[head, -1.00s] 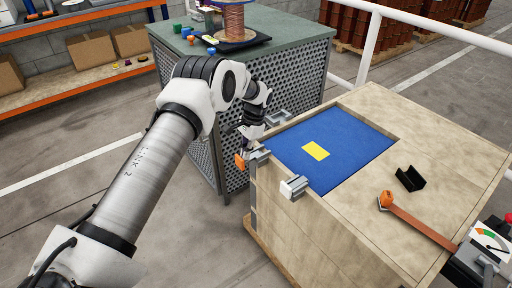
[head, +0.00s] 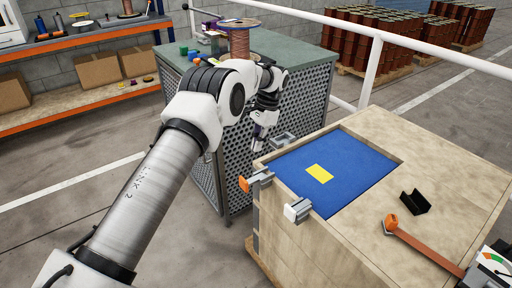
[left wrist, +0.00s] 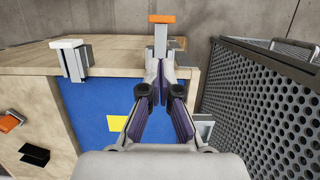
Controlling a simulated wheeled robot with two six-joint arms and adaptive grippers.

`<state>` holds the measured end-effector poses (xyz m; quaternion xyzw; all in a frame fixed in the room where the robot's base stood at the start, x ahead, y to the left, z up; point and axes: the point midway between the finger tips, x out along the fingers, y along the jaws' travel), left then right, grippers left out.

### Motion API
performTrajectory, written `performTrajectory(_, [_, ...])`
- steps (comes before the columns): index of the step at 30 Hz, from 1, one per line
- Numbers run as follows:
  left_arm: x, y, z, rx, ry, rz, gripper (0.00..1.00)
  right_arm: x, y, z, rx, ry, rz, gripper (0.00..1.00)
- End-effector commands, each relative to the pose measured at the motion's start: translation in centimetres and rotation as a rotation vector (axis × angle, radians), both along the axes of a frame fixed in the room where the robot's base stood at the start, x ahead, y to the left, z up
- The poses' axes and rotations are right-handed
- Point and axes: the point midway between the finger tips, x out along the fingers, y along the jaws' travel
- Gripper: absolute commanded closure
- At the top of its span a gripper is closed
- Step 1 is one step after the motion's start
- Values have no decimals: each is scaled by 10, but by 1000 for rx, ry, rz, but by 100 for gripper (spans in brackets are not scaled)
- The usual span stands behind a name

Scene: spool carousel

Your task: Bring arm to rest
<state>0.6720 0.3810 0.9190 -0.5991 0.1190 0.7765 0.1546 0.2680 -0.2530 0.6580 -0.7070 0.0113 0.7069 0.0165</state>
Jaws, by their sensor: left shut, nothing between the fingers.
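My left arm reaches in from the left in the head view. Its gripper (head: 260,143) points down beside the front left corner of the wooden crate, near the green perforated cabinet. In the left wrist view the purple-padded fingers (left wrist: 160,88) are together and empty. Beyond them is a grey clamp with an orange end (left wrist: 161,19); the same clamp sits on the crate edge in the head view (head: 246,184). The gripper looks clear of it. My right gripper is in neither view.
The wooden crate (head: 350,240) has a blue recessed panel (head: 345,160) with a yellow patch. A black bracket (head: 415,203) and an orange-ended strap (head: 425,245) lie on it. A copper spool (head: 238,40) stands on the cabinet (head: 300,60). A white rail (head: 371,70) runs behind.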

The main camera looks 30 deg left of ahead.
Motion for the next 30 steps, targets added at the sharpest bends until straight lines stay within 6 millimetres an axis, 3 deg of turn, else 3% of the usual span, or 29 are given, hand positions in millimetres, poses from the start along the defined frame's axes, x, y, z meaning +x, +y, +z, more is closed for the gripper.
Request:
performTrajectory(10, [-1, 0, -4, 0, 6, 0, 100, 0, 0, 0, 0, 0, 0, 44])
performTrajectory(12, [-5, -5, -20, 4, 33, -10, 100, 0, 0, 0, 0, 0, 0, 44])
performTrajectory(14, [-21, -13, -41, -1, 98, -22, 100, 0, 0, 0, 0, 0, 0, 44])
performTrajectory(17, [-70, -33, -94, -24, 253, -48, 100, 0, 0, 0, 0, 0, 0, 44])
performTrajectory(20, [-131, -55, -159, -52, 343, -64, 100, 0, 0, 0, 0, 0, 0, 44])
performTrajectory(23, [-200, -78, -215, -73, 373, -49, 100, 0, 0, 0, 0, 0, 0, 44])
performTrajectory(24, [-230, -87, -234, -78, 377, -33, 100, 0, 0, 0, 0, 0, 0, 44])
performTrajectory(26, [-279, -99, -257, -85, 367, -2, 100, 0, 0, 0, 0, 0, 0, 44])
performTrajectory(27, [-313, -107, -269, -86, 355, 28, 100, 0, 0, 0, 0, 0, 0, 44])
performTrajectory(30, [-391, -123, -279, -76, 281, 122, 100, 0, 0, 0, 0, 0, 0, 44])
